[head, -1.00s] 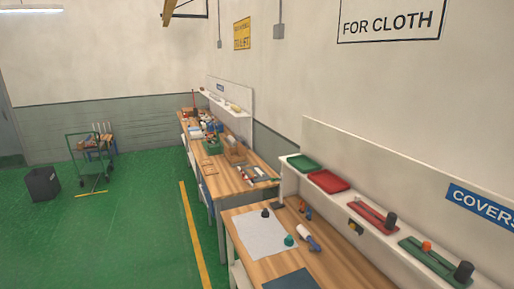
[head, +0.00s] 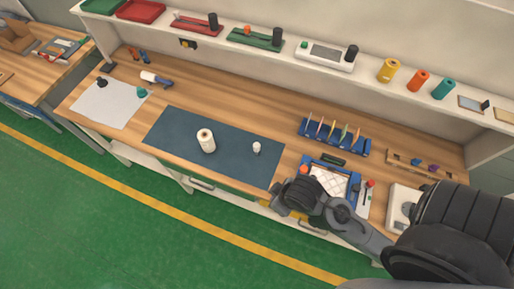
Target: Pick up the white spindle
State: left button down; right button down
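A white spool-like roll (head: 206,141) stands upright on the dark blue mat (head: 175,132) on the workbench. A smaller white upright piece (head: 256,148) stands on the same mat to its right. I cannot tell for certain which of the two is the white spindle. My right arm comes in from the lower right, and its dark end (head: 289,197) is over the front edge of the bench, right of the mat and apart from both white pieces. Its fingers cannot be made out. My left gripper is not in view.
Right of the mat are a blue rack (head: 335,137) with several coloured upright pieces and a blue tray (head: 329,180). A white sheet (head: 108,104) lies at the left. A shelf behind holds trays and coloured spools (head: 388,69). The left part of the mat is clear.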

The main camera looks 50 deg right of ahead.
dwell(0.3)
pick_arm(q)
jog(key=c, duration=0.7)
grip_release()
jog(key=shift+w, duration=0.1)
